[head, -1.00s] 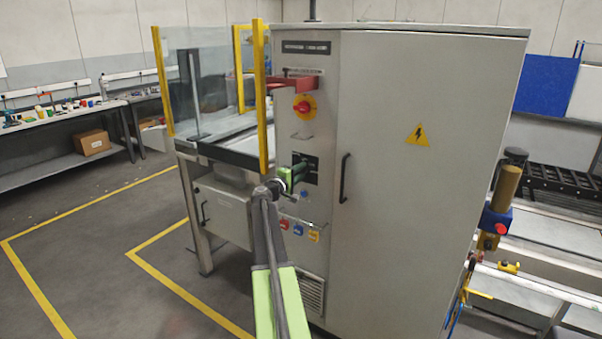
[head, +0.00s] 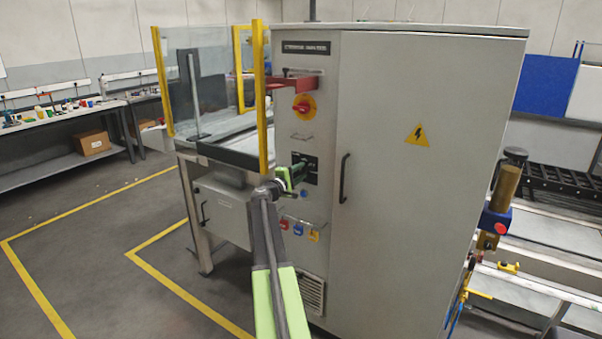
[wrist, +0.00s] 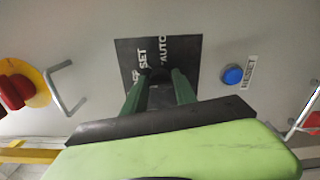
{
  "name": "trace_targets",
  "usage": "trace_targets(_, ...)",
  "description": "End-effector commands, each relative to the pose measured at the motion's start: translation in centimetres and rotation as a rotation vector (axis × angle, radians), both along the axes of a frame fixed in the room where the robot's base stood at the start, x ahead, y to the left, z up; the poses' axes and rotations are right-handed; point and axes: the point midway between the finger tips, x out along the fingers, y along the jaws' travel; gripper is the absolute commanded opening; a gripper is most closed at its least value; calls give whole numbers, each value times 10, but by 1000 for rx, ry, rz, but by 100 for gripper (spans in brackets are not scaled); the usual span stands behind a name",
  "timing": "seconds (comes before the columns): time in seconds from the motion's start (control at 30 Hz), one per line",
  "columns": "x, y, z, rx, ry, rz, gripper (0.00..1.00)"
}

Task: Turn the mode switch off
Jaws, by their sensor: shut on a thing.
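The mode switch is on a black plate (wrist: 190,50) lettered "SET" and "AUTO", with a third label partly hidden. The plate also shows on the cabinet front in the head view (head: 311,166). My gripper (wrist: 158,88) is at the plate, its two dark green fingers shut on the switch's dark knob. The knob is mostly hidden between the fingers, so its pointing direction cannot be told. In the head view my gripper (head: 297,173) reaches the plate from the lower left. The wrist view is turned, with the lettering running sideways.
A blue reset button (wrist: 232,74) is beside the plate. A red rotary switch on yellow (head: 304,107) and a wire handle (head: 302,137) are above it. Coloured padlocks (head: 298,229) hang below. A yellow-edged glass guard (head: 262,95) stands close at left.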

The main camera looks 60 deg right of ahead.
Motion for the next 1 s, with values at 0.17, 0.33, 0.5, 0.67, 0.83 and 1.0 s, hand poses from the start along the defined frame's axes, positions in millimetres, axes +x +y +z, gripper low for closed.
trace_targets(0.17,0,1,-1,2,-2,0,52)
trace_targets(0.33,0,1,-1,1,-1,0,52)
trace_targets(0.5,0,6,0,0,-1,1,52)
trace_targets(0.67,-1,38,0,0,-1,2,52)
trace_targets(0.83,-1,88,0,1,-1,4,52)
trace_targets(1.0,-1,133,0,1,-1,2,52)
